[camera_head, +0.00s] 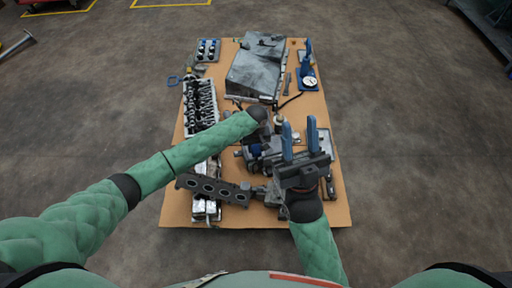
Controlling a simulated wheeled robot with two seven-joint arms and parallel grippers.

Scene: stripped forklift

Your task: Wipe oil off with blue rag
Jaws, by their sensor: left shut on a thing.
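My left arm reaches in from the left over the middle of the brown board (330,208). Its gripper (257,150) points down among the metal parts, largely hidden by its own wrist. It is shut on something. A small blue patch shows there, but I cannot tell whether it is the blue rag or the fingers. My right gripper (299,138) is open and empty, its two blue fingers pointing away from me above the board's right part. No oil patch can be made out.
A large grey metal housing (257,72) stands at the back. A cylinder head (200,105) lies along the left edge, a dark flat part with holes (215,190) at the front left. A round dial gauge (310,83) is at the back right. The board's front right corner is bare.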

